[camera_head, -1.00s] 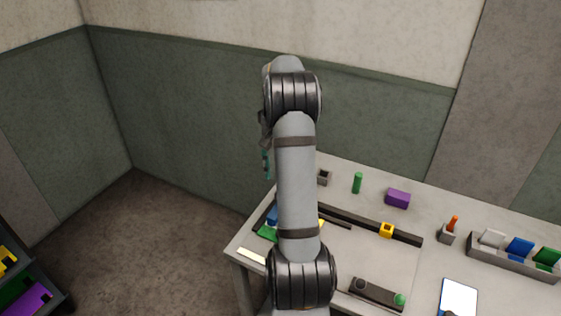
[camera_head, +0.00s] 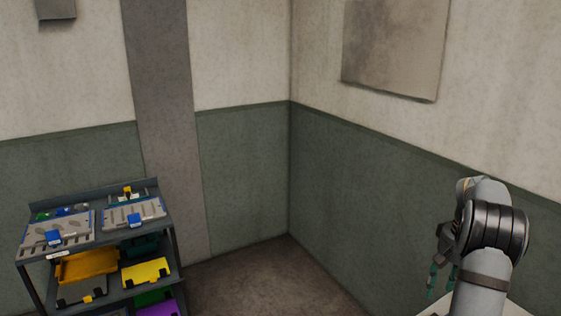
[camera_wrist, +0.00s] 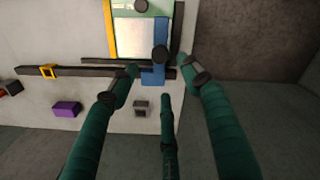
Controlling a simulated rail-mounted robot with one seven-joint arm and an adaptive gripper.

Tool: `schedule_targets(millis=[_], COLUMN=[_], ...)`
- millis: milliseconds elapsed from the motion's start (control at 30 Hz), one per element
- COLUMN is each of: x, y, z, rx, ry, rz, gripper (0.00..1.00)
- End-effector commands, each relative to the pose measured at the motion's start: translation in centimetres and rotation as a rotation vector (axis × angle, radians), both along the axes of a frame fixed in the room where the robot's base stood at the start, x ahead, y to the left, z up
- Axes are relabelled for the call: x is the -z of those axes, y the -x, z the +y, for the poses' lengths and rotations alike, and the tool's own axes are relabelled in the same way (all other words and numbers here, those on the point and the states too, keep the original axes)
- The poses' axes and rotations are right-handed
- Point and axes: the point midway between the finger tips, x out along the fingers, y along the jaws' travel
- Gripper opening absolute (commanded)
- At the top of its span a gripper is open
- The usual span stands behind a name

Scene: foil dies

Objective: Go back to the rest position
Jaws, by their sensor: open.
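My gripper (camera_head: 443,281) shows at the right of the head view, its green fingers hanging down beside my grey arm. In the head view only a small corner of the table shows at the lower right, partly hidden by my arm.
In the wrist view a dark rail (camera_wrist: 100,71) with a yellow block (camera_wrist: 48,72), a purple block (camera_wrist: 67,108) and a small grey holder (camera_wrist: 141,107) are on the table. A shelf cart (camera_head: 172,232) with trays and coloured bins stands at the left in the head view. Bare floor (camera_head: 265,275) lies between.

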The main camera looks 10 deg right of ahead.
Motion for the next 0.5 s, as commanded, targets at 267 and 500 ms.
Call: schedule_targets(millis=[267, 500], x=[5.7, 9.7], y=[0.1, 0.1], z=[0.1, 0.1], rx=[0.001, 0.001], ry=[-0.005, -0.002], rz=[0.004, 0.002], gripper=[0.48, 0.48])
